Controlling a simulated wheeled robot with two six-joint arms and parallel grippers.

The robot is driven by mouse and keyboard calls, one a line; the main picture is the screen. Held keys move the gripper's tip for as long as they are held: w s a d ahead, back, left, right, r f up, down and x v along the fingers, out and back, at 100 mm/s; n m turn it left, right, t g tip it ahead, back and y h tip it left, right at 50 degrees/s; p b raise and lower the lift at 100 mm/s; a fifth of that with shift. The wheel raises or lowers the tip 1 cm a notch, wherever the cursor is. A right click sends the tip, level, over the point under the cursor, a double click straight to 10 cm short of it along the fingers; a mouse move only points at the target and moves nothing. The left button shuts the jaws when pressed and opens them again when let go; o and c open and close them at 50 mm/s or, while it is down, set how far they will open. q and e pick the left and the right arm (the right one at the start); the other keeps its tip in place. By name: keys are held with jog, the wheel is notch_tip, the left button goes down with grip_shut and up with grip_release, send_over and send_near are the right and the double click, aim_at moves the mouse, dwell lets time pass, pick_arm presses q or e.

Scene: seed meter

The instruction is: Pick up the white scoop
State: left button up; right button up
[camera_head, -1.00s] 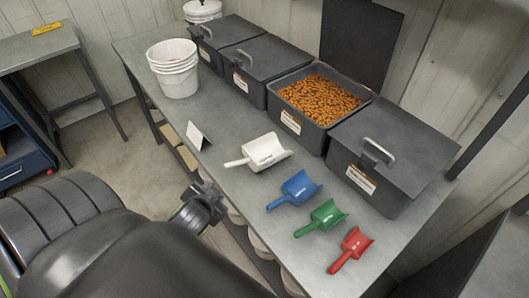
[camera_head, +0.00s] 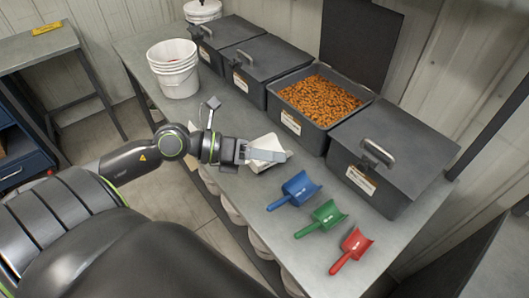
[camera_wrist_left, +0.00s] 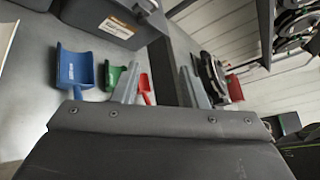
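The white scoop (camera_head: 268,142) lies on the grey bench, left of the blue scoop. My left gripper (camera_head: 279,155) is above it in the head view and hides its middle and handle. I cannot tell whether the gripper touches the scoop. My right gripper is not seen.
Blue (camera_head: 296,189), green (camera_head: 322,218) and red (camera_head: 352,250) scoops lie to the right along the bench (camera_head: 228,110). Behind them stand an open bin of orange-brown pellets (camera_head: 315,98) and lidded dark bins (camera_head: 395,150). White buckets (camera_head: 175,75) stand at the left.

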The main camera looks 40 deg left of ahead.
pick_arm(q)
jog(key=s+a+f+m+g+y, duration=0.1)
jog(key=a+f+m+g+y, duration=0.1)
jog(key=a+y, duration=0.45)
jog(key=s+a+f+m+g+y, duration=0.1)
jog(key=a+f+m+g+y, duration=0.15)
jog(key=a+y, duration=0.4)
jog(key=shift+h, duration=0.7)
jog(key=x, duration=0.4)
jog(key=a+x, duration=0.1)
jog(key=x, duration=0.3)
jog(key=a+p+x, duration=0.1)
jog(key=x, duration=0.3)
jog(key=shift+w, duration=0.45)
jog(key=shift+w+d+f+p, duration=0.1)
jog(key=shift+w+f+p, duration=0.2)
jog(key=shift+f, duration=0.05)
jog(key=x, duration=0.1)
jog(key=p+x, duration=0.1)
jog(key=x, duration=0.1)
jog(key=shift+w+d+r, duration=0.1)
jog(key=shift+w+r, duration=0.05)
jog(key=shift+w, duration=0.1)
jog(key=shift+w+f, duration=0.2)
jog(key=shift+f, duration=0.45)
grip_shut()
